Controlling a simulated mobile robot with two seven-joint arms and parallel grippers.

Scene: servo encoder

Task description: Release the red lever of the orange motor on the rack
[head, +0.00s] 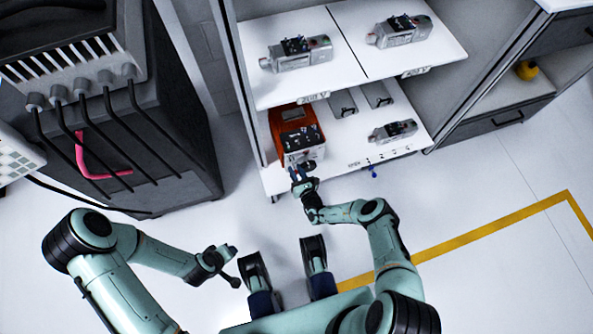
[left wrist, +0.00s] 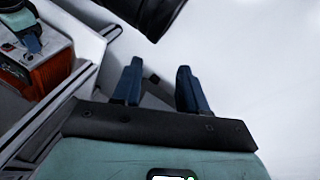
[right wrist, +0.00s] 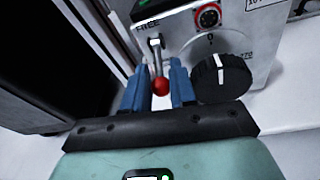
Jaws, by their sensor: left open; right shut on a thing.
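The orange motor (head: 288,115) sits at the left end of the rack's lower shelf, its grey front panel facing me. It also shows in the left wrist view (left wrist: 49,75). In the right wrist view, the red lever (right wrist: 160,87) has a metal stem and a red ball tip, under the word "FREE". My right gripper (right wrist: 160,76) is shut on the lever, with a blue finger on each side of the ball. In the head view, the right gripper (head: 301,174) is at the motor's front. My left gripper (left wrist: 157,70) is open and empty, away from the rack.
Grey motors (head: 300,56) stand on the upper shelf. A dark cabinet with cables (head: 150,140) is at left. The floor in front is clear.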

